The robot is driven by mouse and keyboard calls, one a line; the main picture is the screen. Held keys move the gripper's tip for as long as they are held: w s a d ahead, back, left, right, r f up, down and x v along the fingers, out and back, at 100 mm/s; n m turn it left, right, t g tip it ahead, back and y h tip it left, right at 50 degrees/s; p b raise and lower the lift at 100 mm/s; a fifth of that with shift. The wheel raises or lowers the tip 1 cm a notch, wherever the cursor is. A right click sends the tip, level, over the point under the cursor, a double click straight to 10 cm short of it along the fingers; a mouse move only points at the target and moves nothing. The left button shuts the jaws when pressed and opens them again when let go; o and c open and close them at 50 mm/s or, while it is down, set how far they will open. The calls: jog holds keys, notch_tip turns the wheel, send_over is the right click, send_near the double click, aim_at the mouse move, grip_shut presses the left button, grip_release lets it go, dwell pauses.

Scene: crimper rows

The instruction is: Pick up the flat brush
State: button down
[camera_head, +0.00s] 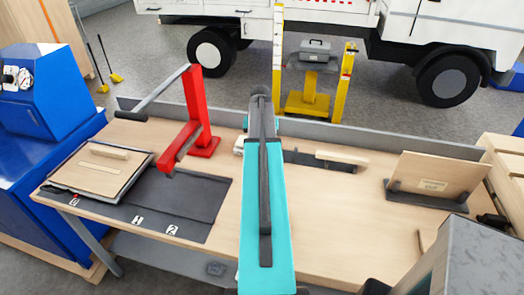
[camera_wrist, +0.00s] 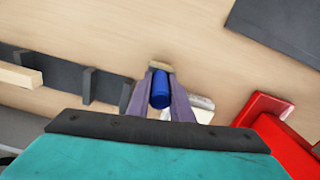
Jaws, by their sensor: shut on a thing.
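In the wrist view, my gripper (camera_wrist: 160,80) has its two grey-purple fingers closed on a blue, rounded piece (camera_wrist: 160,92) with a tan end beyond it. This looks like the flat brush, seen nearly end-on, so its full shape is hidden. I cannot tell whether it touches the wooden bench top below. In the head view my teal arm covers the gripper and the brush.
The bench (camera_head: 330,215) carries a red lever press (camera_head: 203,125), dark mats (camera_head: 190,205), a grey rack with a pale wooden piece (camera_head: 340,158), and a wooden board in a dark stand (camera_head: 430,180). A pale metallic object (camera_wrist: 203,108) lies beside the fingers.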

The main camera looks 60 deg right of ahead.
jog(key=shift+r, duration=0.1)
jog(key=shift+r+b, duration=0.95)
jog(key=shift+r, duration=0.65)
jog(key=s+a+r+b, duration=0.1)
jog(key=s+a+b, duration=0.3)
jog(key=a, duration=1)
jog(key=shift+s+a+r, duration=0.3)
jog(key=shift+s+a, duration=0.05)
jog(key=shift+s, duration=0.85)
jog(key=shift+w+a, duration=0.1)
jog(key=shift+w, duration=0.05)
